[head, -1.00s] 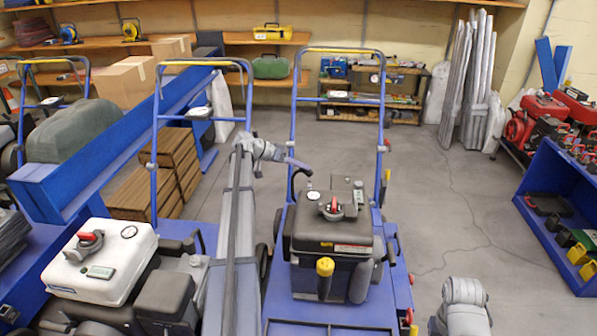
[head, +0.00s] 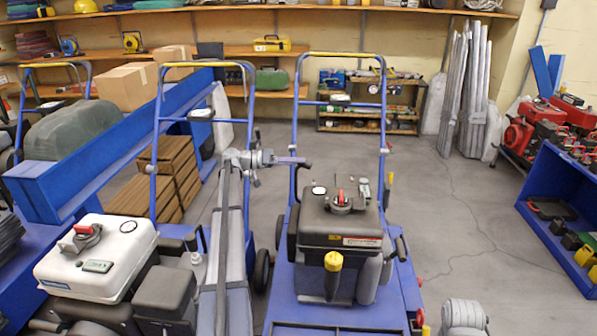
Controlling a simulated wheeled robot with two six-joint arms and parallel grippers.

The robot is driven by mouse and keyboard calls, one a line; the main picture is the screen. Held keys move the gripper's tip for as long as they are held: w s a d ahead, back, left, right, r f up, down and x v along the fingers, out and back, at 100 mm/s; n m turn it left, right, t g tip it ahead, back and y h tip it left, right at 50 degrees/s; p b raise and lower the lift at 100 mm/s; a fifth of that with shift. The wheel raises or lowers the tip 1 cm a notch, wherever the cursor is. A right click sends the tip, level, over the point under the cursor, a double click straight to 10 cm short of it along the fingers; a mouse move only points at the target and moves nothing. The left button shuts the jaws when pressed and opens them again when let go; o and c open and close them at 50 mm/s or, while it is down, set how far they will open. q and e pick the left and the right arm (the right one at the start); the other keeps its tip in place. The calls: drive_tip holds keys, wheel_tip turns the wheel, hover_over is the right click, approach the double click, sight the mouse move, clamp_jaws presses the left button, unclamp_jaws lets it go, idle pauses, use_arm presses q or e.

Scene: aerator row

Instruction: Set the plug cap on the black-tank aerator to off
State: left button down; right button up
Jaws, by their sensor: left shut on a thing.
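The black-tank aerator (head: 335,218) stands in the middle on a blue wheeled frame. A black curved lead (head: 296,184) rises at the left rear of its tank, and its dark end, which looks like the plug cap (head: 307,166), is up at my left gripper (head: 301,162). That gripper reaches in from the left and is shut on this end; the fingers partly hide it. The cap appears raised beside the tank; whether it touches anything below cannot be told. My right gripper is not in view; only part of my right arm shows at the bottom.
A white-tank aerator (head: 97,258) stands to the left. Blue upright handles (head: 384,130) rise behind. The floor to the right is clear up to a blue shelf (head: 560,180).

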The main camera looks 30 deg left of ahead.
use_arm(q)
drive_tip(key=shift+s+a+f+n+t+h+b, duration=0.35)
drive_tip(key=shift+a+n+t+h+b, duration=0.55)
drive_tip(key=shift+b, duration=1.65)
drive_tip(key=shift+s+a+f+n+t+h+b, duration=0.25)
drive_tip(key=shift+t+h+b, duration=0.75)
drive_tip(key=shift+b, duration=1.55)
drive_tip(key=shift+s+a+f+n+t+h+b, duration=0.45)
drive_tip(key=shift+a+t+b, duration=0.65)
drive_tip(key=shift+b, duration=1.45)
drive_tip(key=shift+d+t, duration=0.3)
drive_tip(key=shift+r, duration=0.1)
drive_tip(key=shift+c, duration=2.3)
unclamp_jaws()
drive_tip(key=shift+r, duration=0.15)
wheel_tip(320, 180, up, 10)
drive_tip(key=p, duration=1)
drive_tip(key=shift+f, duration=0.2)
